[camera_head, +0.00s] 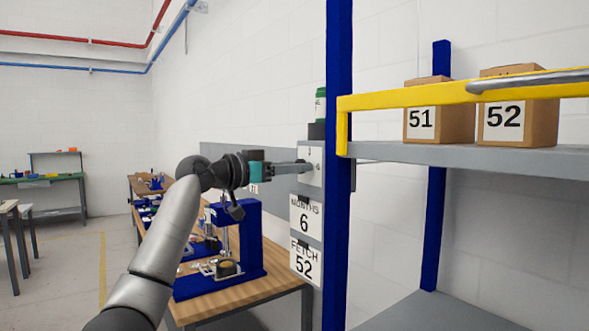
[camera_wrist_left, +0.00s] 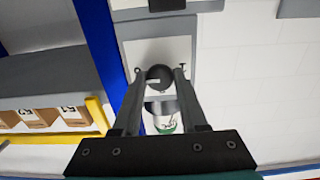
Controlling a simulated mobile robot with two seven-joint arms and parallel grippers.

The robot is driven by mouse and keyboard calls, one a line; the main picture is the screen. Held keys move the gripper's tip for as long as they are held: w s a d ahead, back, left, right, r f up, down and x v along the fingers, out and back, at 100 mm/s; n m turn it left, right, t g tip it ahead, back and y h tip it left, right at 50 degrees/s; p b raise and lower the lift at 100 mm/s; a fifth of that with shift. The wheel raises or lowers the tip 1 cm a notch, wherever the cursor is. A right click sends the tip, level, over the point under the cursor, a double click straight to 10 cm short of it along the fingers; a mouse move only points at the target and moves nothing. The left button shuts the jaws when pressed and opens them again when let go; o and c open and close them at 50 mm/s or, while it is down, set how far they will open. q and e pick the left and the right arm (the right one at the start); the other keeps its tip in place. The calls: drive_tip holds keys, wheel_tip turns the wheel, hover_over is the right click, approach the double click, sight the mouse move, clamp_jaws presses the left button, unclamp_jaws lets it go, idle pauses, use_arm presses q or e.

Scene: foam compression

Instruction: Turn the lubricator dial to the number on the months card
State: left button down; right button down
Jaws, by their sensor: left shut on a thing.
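The months card (camera_head: 305,219) hangs on a panel left of the blue post and reads 6. Above it, the lubricator (camera_head: 320,105) shows as a white and green can on a dark base, beside a pale plate. My left gripper (camera_head: 306,165) reaches that plate from the left. In the left wrist view its two fingers (camera_wrist_left: 159,75) are shut on a round black dial (camera_wrist_left: 158,79), with the can (camera_wrist_left: 164,121) just behind. The dial's numbers cannot be read, and in the head view the fingers hide it. My right gripper is not in view.
A card (camera_head: 304,262) reading FETCH 52 hangs below. A yellow-edged shelf (camera_head: 460,157) with boxes marked 51 (camera_head: 421,121) and 52 (camera_head: 503,119) stands right of the blue post (camera_head: 339,240). A wooden bench (camera_head: 262,285) with a blue press (camera_head: 246,243) lies below my arm.

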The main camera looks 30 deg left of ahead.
use_arm(q)
drive_tip(key=shift+f, duration=0.1)
idle(0.3)
drive_tip(key=shift+c, duration=2.2)
unclamp_jaws()
drive_tip(key=b+v, duration=0.5)
drive_tip(key=v, duration=1)
drive_tip(key=shift+b, duration=0.35)
drive_tip(key=shift+s, duration=0.1)
